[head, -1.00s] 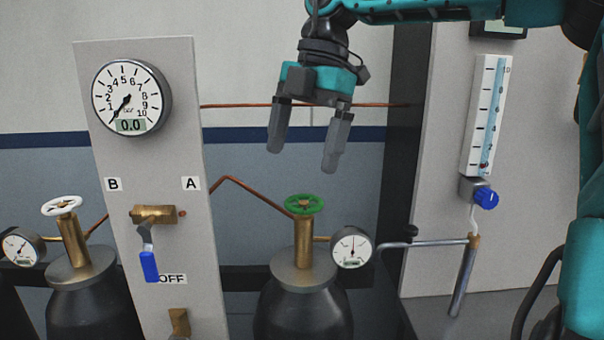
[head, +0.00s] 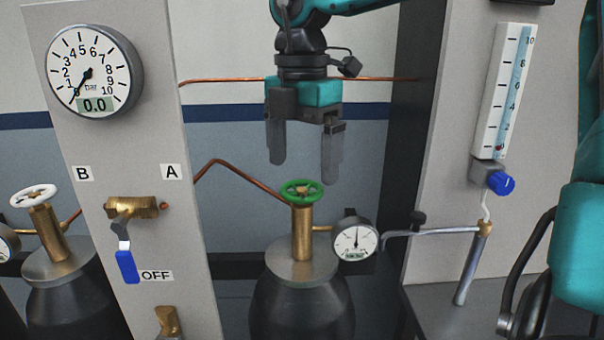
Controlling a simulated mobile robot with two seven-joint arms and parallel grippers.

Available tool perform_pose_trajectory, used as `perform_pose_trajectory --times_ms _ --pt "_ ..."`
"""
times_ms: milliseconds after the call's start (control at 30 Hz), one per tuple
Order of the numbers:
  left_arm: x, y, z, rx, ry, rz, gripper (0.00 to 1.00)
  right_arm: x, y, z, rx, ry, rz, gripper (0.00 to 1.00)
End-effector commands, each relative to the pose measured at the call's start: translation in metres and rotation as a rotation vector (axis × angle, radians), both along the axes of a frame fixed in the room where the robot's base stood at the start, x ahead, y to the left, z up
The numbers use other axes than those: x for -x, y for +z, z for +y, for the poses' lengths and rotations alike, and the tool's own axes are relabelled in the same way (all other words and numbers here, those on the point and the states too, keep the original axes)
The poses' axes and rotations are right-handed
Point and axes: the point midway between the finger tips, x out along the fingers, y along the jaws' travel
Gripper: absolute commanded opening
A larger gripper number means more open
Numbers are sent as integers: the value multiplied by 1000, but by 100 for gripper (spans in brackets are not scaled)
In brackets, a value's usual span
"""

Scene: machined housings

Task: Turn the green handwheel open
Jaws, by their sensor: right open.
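The green handwheel (head: 302,192) sits on a brass valve stem (head: 302,235) on top of a dark gas cylinder (head: 300,312), in the middle of the head view. My right gripper (head: 304,172) hangs above it, pointing down, with its two fingers apart and nothing between them. The fingertips appear a little above the wheel and are not closed on it. How far they are from it in depth I cannot tell. My left gripper is not in view.
A panel at left carries a round gauge (head: 91,74) reading 0.0 and a blue lever (head: 127,262) beside OFF. A white handwheel (head: 34,196) is further left. A small gauge (head: 355,238) sticks out right of the green wheel's stem. A flowmeter (head: 502,92) with a blue knob (head: 501,183) is at right.

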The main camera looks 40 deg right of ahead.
Motion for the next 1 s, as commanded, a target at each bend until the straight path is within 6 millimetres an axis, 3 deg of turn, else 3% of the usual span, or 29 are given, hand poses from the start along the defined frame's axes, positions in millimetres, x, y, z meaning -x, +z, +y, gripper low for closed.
perform_pose_trajectory --times_ms 233,567,1000 --pt "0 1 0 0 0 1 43 0 -28 0 -1 1 1 94" --pt "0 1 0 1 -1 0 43 0 -32 0 -1 1 -1 94" --pt "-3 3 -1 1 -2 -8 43 0 -32 0 0 1 -1 54"
